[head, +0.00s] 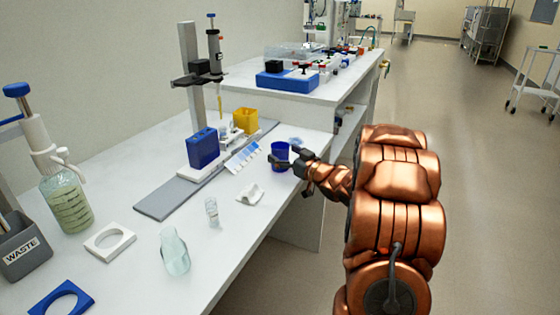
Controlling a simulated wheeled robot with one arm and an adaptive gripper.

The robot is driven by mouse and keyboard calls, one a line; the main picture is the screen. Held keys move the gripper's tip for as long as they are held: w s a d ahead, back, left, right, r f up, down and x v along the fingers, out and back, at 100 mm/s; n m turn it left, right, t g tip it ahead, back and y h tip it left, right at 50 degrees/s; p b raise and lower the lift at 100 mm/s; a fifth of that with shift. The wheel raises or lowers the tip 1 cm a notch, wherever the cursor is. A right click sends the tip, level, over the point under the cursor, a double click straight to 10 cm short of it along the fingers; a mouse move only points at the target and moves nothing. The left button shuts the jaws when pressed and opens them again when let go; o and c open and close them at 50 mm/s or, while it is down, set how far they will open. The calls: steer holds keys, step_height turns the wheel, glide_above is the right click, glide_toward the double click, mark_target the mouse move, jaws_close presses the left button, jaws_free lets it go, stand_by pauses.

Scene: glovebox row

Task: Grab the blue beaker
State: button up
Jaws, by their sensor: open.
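The blue beaker (280,150) stands upright on the white bench, close to the bench's right edge. My gripper (286,161) reaches in from the right with its fingers at the beaker. One dark finger shows in front of the beaker's lower part, and the other is near its right side. The gripper is open. The beaker partly hides behind the fingers, and I cannot tell whether they touch it.
A blue block (203,148), a yellow container (246,120) and a tall stand (190,70) are left of the beaker. A crumpled white piece (250,194), a small vial (212,212) and a clear flask (174,250) stand nearer.

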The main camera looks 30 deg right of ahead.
steer(key=shift+w, duration=0.4)
steer(key=c, duration=1.3)
steer(key=shift+r, duration=0.2)
